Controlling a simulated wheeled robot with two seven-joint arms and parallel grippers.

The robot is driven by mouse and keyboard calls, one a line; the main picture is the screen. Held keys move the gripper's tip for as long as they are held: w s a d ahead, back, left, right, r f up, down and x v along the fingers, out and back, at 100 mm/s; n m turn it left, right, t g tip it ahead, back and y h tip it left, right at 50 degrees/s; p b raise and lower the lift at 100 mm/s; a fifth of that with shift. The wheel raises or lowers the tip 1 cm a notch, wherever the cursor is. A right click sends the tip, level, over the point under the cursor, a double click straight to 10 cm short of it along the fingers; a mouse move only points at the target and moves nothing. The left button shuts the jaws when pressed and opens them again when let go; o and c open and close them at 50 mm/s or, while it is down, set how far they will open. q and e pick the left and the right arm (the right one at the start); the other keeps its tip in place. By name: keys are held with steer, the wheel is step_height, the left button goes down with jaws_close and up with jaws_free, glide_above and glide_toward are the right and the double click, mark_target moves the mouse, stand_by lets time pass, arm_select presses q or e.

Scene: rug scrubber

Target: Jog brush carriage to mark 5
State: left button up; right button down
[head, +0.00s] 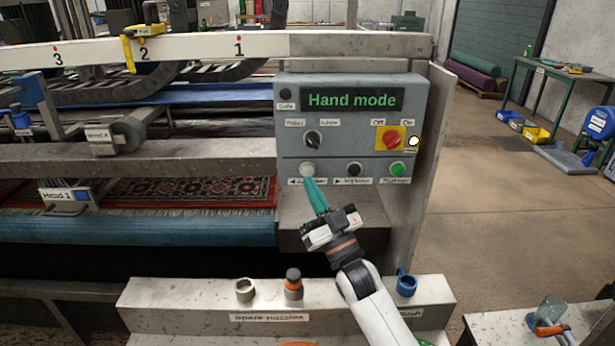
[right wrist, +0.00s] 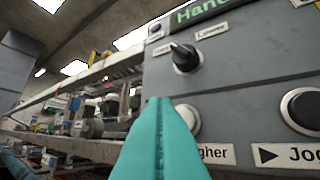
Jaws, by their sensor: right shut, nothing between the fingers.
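The grey control panel (head: 340,145) has a green "Hand mode" display (head: 352,99). My right gripper (head: 310,184) is shut and empty, its teal fingertips just below a white button (head: 307,169). In the right wrist view, the teal fingers (right wrist: 160,115) overlap the left side of that button (right wrist: 187,118); contact is unclear. Its label, partly hidden, ends in "gher". A black jog button (head: 354,169) is to its right. The white rail (head: 200,47) carries marks 1, 2 and 3; a yellow clamp (head: 143,31) hangs near 2. Mark 5 and my left gripper are out of view.
The panel also has a black selector knob (head: 313,139), a red switch (head: 391,138) and a green button (head: 397,169). A patterned rug (head: 180,192) lies under the machine. A spare nozzle ledge (head: 190,295) is below my right arm. Open floor (head: 490,190) lies right.

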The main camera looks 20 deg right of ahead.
mark_target(304, 167)
steer(key=shift+w+d, duration=0.2)
steer(key=shift+w, duration=0.6)
stand_by(1.5)
steer(key=shift+w+d, duration=0.15)
steer(key=shift+w, duration=0.25)
steer(key=shift+w+d+b, duration=0.1)
steer(key=shift+w+b, duration=0.25)
steer(key=shift+b, duration=0.05)
stand_by(0.6)
stand_by(2.1)
steer(key=shift+s+a+p, duration=0.25)
steer(key=shift+s+p, duration=0.1)
steer(key=shift+s, duration=0.45)
